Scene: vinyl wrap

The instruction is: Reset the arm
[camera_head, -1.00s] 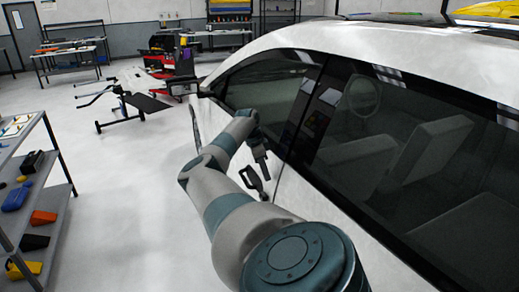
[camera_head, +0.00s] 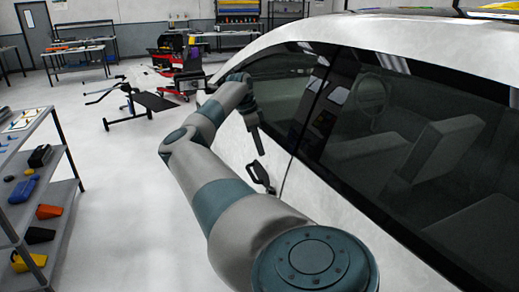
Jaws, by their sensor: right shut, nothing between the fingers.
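My right arm reaches forward from the bottom of the view, along the side of a white car (camera_head: 231,152). My right gripper (camera_head: 259,150) hangs at the end of the bent wrist, pointing down in front of the car's side, near the lower edge of the dark side window (camera_head: 283,102). It is small here and looks shut and empty. A dark door handle (camera_head: 262,178) sits just below the fingertips in the picture, with a small gap between them. My left gripper is out of view.
A grey shelf rack (camera_head: 62,194) with tools and coloured boxes stands at the left. A black creeper-like stand (camera_head: 153,103) and workbenches (camera_head: 78,60) are further back. The pale floor (camera_head: 115,190) between rack and car is clear.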

